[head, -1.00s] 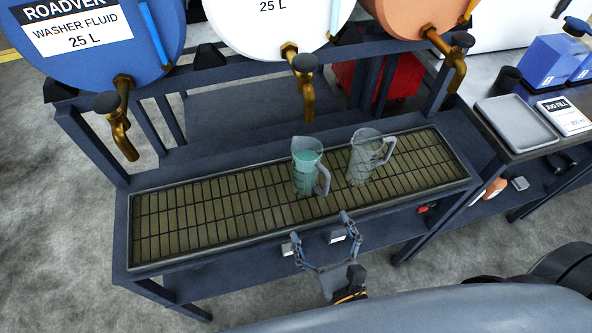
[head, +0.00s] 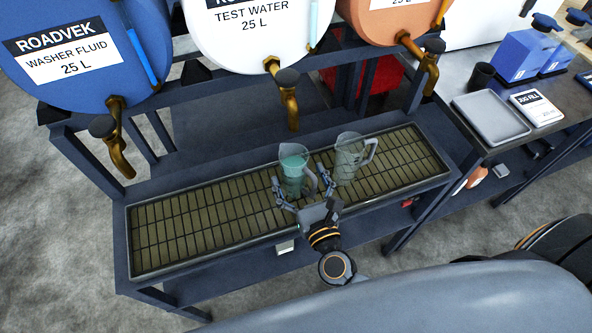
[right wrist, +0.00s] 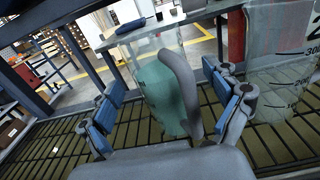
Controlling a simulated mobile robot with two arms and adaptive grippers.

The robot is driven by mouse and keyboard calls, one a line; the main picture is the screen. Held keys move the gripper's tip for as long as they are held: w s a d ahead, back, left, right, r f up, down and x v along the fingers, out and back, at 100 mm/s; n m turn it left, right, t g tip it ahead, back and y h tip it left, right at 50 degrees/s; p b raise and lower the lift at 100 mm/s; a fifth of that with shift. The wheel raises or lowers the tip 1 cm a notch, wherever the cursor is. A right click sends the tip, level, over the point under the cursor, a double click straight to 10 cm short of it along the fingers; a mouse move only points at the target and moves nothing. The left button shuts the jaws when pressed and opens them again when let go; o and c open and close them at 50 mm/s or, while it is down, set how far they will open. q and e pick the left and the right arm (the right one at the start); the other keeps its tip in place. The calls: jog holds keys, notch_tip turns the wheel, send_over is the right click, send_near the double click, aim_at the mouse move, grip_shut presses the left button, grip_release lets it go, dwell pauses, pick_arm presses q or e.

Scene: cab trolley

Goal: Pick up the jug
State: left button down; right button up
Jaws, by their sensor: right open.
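A clear jug with teal liquid (head: 293,166) stands upright on the drip grate (head: 190,222) below the taps. My right gripper (head: 301,188) is open at the front of the filled jug, one finger on each side. In the right wrist view the filled jug (right wrist: 160,85) and its grey handle (right wrist: 182,85) lie between the blue-padded fingers (right wrist: 170,112). I cannot tell whether the fingers touch it. My left gripper is not in view.
Three drums hang above the grate: blue washer fluid (head: 70,60), white test water (head: 255,50) and orange (head: 385,15). Their brass taps (head: 289,95) jut out over it. A grey tray (head: 490,118) and a jug fill card (head: 537,108) lie on the right bench. The left grate is clear.

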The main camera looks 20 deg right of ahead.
jog(key=shift+w, duration=1.25)
jog(key=shift+s, duration=0.1)
jog(key=c, duration=1.4)
jog(key=shift+c, duration=1.2)
jog(key=shift+r, duration=0.15)
